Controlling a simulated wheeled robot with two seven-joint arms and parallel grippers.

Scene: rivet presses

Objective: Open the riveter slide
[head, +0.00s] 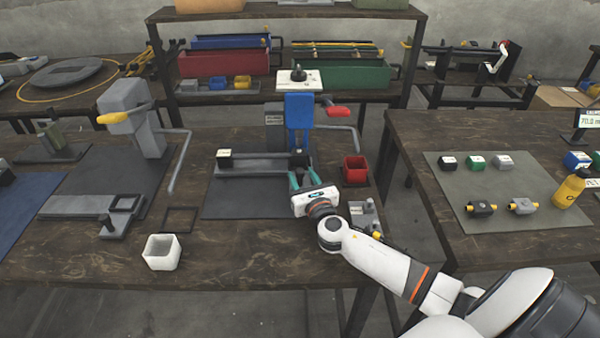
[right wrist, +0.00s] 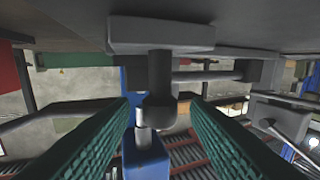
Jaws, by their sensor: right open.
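The riveter (head: 298,110) has a blue upright with a grey body behind it and a red-tipped lever. Its grey slide (head: 255,168) lies low across the dark mat, running left from under the blue head. A small dark block with a pale top (head: 224,158) sits at the slide's left end. My right gripper (head: 298,181), with teal fingers, is at the slide's right end, in front of the blue upright. In the right wrist view its fingers (right wrist: 163,125) are open on either side of a dark upright post (right wrist: 160,85); contact is unclear. My left gripper is not in view.
A red bin (head: 355,170) stands just right of the gripper, with a small grey fixture (head: 363,215) nearer. Another grey press (head: 130,120) with a yellow-tipped lever stands left. A white cup (head: 161,252) is near the front edge. The front middle of the table is clear.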

